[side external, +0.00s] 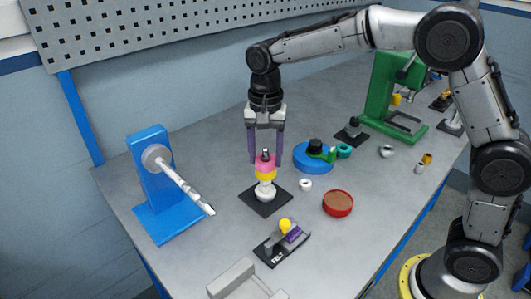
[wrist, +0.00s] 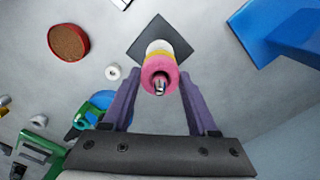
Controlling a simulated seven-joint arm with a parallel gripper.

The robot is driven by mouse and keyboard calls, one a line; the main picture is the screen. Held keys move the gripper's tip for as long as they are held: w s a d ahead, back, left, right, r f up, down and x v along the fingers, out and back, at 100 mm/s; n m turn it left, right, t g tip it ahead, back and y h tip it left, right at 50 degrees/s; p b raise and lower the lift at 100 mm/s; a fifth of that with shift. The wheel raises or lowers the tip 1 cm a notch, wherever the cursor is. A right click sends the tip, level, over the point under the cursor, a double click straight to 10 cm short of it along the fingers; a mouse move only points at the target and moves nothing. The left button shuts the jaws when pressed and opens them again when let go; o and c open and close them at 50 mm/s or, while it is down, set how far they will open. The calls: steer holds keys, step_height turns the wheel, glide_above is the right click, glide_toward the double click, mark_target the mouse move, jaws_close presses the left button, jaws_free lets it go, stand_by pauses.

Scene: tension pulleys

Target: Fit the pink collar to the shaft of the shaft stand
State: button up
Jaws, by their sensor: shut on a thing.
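The pink collar (side external: 264,159) is around the upper part of the shaft on the shaft stand (side external: 256,204), just above a yellow ring (side external: 266,174) and a white rounded piece (side external: 266,192). In the wrist view, the metal shaft tip (wrist: 159,87) shows through the bore of the pink collar (wrist: 149,69). My gripper (side external: 266,163) points down with its purple fingers on either side of the collar, shut on it. The wrist view also shows my gripper (wrist: 158,80). Whether the collar touches the yellow ring is hard to tell.
A white ring (side external: 305,184), red dish (side external: 338,203) and blue round base (side external: 306,162) are at right. A black tray with a yellow knob (side external: 285,225) is in front. A green press (side external: 385,90) stands behind.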

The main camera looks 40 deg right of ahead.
steer(key=shift+f, duration=0.15)
steer(key=o, duration=1.4)
steer(key=shift+r, duration=6.95)
steer(key=shift+d, duration=0.1)
